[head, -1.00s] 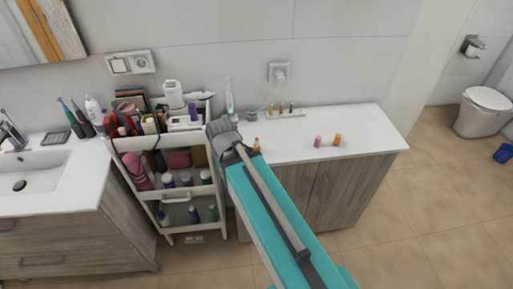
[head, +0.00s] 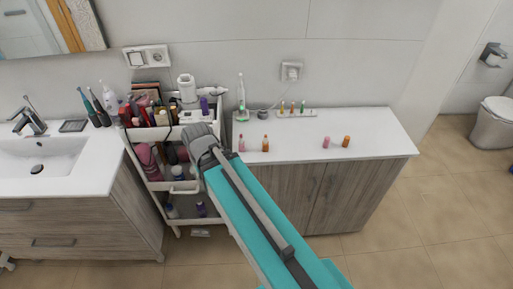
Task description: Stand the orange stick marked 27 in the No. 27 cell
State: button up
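Two orange sticks stand on the white countertop: one (head: 266,143) left of centre, another (head: 347,141) toward the right. Their numbers are too small to read, so I cannot tell which is marked 27. A pale rack (head: 297,115) at the back of the counter holds several small coloured sticks; its cell labels are unreadable. My gripper (head: 198,138) is in front of the cart's right side, left of the counter and apart from the sticks. Its fingers are hidden or too unclear to show whether they are open.
A pink stick (head: 242,143) stands beside the left orange one, and another pink stick (head: 326,142) beside the right one. A crowded cosmetics cart (head: 166,186) stands between sink and counter. A toothbrush on a stand (head: 241,100) is at the counter's back left. The counter's front right is clear.

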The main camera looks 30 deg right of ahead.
aim_at(145, 118)
jog(key=u, duration=1.35)
jog(key=k, duration=0.75)
jog(key=z, duration=1.15)
